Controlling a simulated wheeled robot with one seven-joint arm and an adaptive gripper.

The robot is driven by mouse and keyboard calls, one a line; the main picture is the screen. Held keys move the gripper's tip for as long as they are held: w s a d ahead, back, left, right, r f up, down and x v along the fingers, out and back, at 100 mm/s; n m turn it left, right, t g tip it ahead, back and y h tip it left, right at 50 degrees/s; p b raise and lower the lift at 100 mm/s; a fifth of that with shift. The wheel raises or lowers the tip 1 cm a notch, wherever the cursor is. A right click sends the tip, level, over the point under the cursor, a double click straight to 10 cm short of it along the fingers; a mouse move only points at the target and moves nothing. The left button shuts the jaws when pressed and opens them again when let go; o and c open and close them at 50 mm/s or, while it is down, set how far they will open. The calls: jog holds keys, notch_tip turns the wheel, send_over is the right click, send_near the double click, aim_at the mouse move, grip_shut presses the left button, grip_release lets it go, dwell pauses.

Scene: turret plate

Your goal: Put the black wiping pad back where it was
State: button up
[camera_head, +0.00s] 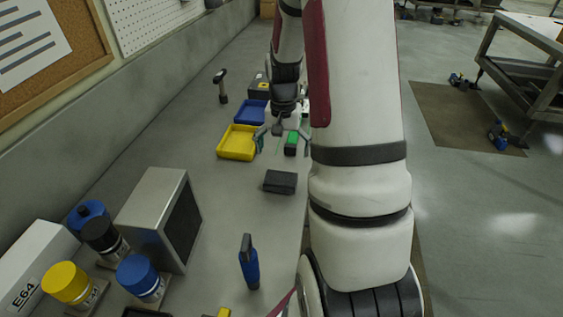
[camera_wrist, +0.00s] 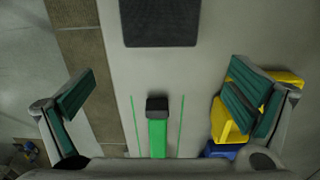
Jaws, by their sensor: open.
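A black, flat-topped block (camera_head: 280,182), which looks like the black wiping pad, lies on the grey bench nearer to me than my gripper. It also shows at the top edge of the wrist view (camera_wrist: 158,24), partly cut off. My gripper (camera_head: 281,138) is open, with its teal-padded fingers wide apart and nothing between them. In the wrist view my gripper (camera_wrist: 163,95) spreads around the line of a green object with a black end (camera_wrist: 157,130). That object (camera_head: 291,145) lies on the bench between two thin green lines. I cannot tell its height below the fingers.
A yellow tray (camera_head: 237,143) and a blue tray (camera_head: 251,111) stand left of my gripper. The bench between the pad and the bottle is clear.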

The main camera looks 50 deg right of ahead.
jog(key=s+a+r+n+t, duration=0.2)
jog(key=a+r+n, duration=0.3)
jog(key=a+r, duration=1.15)
jog(key=s+a+r+n+t, duration=0.3)
jog(key=s+a+r+n, duration=0.3)
jog(key=s+a, duration=0.4)
jog(key=shift+s+r, duration=0.5)
jog(key=shift+s, duration=0.2)
